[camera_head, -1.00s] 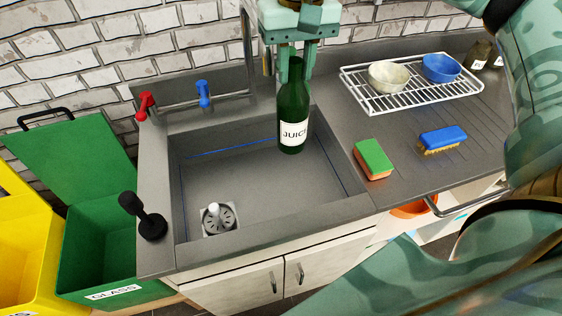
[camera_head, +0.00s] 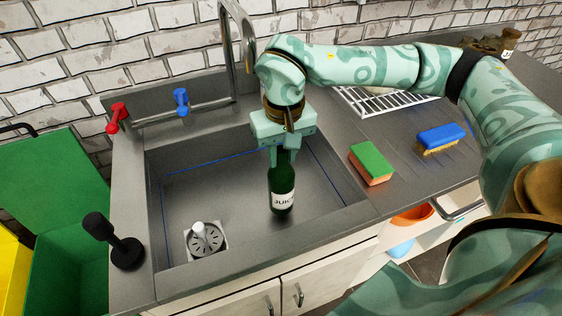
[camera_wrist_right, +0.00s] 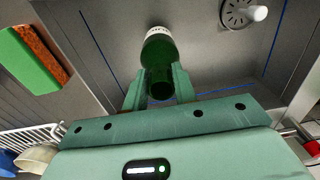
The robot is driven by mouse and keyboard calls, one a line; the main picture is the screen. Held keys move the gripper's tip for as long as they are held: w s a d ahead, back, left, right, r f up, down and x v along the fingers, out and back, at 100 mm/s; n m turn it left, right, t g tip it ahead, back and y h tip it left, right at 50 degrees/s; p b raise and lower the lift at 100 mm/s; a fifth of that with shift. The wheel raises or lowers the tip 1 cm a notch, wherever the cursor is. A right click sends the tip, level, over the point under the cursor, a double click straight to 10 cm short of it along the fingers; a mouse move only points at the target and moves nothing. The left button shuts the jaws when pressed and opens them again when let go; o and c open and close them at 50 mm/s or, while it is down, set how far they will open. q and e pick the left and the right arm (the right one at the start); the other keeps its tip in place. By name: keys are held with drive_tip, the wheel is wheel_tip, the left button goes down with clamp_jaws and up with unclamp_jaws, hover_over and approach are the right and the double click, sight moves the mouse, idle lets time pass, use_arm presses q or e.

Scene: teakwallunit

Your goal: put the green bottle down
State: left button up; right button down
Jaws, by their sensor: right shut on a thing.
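The green bottle (camera_head: 282,188), with a white JUICE label, is upright inside the grey sink basin (camera_head: 235,215), towards its right side. My right gripper (camera_head: 282,153) is above it and shut on its neck. In the right wrist view the bottle (camera_wrist_right: 158,52) sits between the two fingers (camera_wrist_right: 158,88). The bottle's base is low in the basin; I cannot tell whether it touches the floor. My left gripper is not in view.
A drain with a white plug (camera_head: 204,238) lies at the basin's front left. A black plunger (camera_head: 120,245) stands on the left rim. A green sponge (camera_head: 371,162) and a blue brush (camera_head: 441,138) lie on the right counter. The tap (camera_head: 238,50) rises behind the basin.

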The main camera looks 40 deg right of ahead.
wheel_tip(320, 180, down, 3)
drive_tip(key=shift+r+b, duration=0.1)
drive_tip(key=shift+b, duration=0.2)
drive_tip(key=shift+r, duration=0.15)
drive_tip(key=c, duration=1.1)
unclamp_jaws()
wheel_tip(320, 180, up, 12)
drive_tip(key=p, duration=0.4)
drive_tip(key=shift+d, duration=0.1)
